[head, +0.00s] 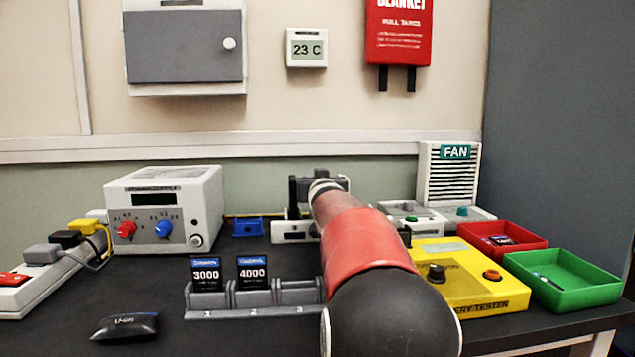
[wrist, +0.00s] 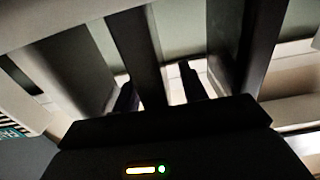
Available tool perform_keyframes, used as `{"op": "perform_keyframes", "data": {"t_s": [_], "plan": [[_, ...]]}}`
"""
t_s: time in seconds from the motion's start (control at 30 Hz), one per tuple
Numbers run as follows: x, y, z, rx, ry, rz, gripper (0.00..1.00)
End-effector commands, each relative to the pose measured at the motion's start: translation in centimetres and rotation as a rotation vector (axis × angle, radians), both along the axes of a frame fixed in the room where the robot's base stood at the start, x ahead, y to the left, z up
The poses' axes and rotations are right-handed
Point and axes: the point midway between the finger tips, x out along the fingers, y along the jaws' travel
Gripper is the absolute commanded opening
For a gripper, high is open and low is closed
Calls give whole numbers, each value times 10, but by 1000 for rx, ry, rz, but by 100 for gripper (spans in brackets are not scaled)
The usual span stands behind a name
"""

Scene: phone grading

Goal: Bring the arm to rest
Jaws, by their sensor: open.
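My arm (head: 365,250) reaches from the front right toward the back middle of the bench. My gripper (head: 303,190) is at its far end, above the bench near the back, mostly dark and partly hidden by the arm. In the wrist view the gripper's dark parts stand apart, with pale wall showing between them and nothing seen held. The gripper is open.
Below and left stands a grey slotted rack (head: 255,297) with two batteries, 3000 (head: 206,273) and 4000 (head: 252,272). A loose battery (head: 126,326) lies front left. A power supply (head: 165,212), yellow tester (head: 455,270), red tray (head: 530,243) and green tray (head: 590,289) surround the arm.

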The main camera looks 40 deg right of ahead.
Motion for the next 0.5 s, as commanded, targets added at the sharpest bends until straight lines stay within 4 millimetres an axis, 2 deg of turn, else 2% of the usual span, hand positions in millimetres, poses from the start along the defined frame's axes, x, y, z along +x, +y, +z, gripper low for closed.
{"op": "perform_keyframes", "data": {"t_s": [0.5], "plan": [[-58, 36, 3, -2, -1, 0, 43]]}}
